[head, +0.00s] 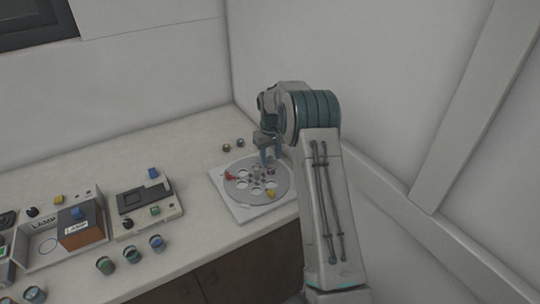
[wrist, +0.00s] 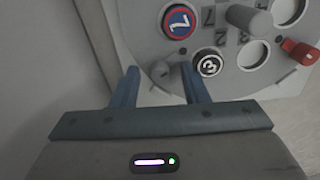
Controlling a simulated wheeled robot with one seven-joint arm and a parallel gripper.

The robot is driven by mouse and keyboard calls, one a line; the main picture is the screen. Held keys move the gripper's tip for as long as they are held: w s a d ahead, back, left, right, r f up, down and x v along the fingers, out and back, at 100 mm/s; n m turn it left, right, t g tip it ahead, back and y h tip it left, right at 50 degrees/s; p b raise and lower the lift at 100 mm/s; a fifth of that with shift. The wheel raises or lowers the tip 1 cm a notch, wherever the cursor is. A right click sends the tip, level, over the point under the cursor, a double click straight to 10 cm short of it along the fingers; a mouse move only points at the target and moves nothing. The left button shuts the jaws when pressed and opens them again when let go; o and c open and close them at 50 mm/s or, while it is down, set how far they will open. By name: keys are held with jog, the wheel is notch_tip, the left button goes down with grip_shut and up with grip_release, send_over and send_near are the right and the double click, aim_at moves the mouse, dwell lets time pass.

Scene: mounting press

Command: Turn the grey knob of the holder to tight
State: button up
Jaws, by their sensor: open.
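The holder is a grey round plate (head: 280,186) on a white square base, at the front edge of the counter. In the wrist view its plate (wrist: 238,82) fills the upper right. A small grey knob (wrist: 161,70) sits at the plate's rim, near the space between my fingertips. My gripper (wrist: 160,75) is open, a finger to either side of that knob; I cannot tell whether they touch it. In the head view my gripper (head: 267,160) points down at the plate's far right side and hides this knob. A thicker grey post (wrist: 250,19) stands at the plate's middle.
A red knob (wrist: 299,51) and a yellow knob (head: 270,194) sit at the holder's rim. Round pieces, one blue and red (wrist: 180,22), one dark (wrist: 208,63), lie in its seats. Walls stand close behind and right. Devices and cups (head: 131,254) occupy the counter's left.

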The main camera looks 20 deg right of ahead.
aim_at(270, 157)
notch_tip(270, 157, up, 14)
jog(key=b, duration=0.1)
jog(key=shift+f, duration=0.15)
dwell(0.3)
jog(key=s+a+r+m+t, duration=0.15)
jog(key=s+r, duration=0.25)
jog(key=s, duration=0.5)
jog(key=s+a+r+n, duration=0.1)
jog(key=s+a+r, duration=0.3)
jog(key=s, duration=0.5)
jog(key=s+f+m, duration=0.1)
jog(key=s+f, duration=0.1)
jog(key=s, duration=0.9)
jog(key=s+a+f+m+t, duration=0.1)
jog(key=s+f, duration=0.2)
jog(key=s, duration=0.8)
jog(key=shift+a, duration=0.15)
jog(key=shift+f+t, duration=0.1)
jog(key=shift+t, duration=0.15)
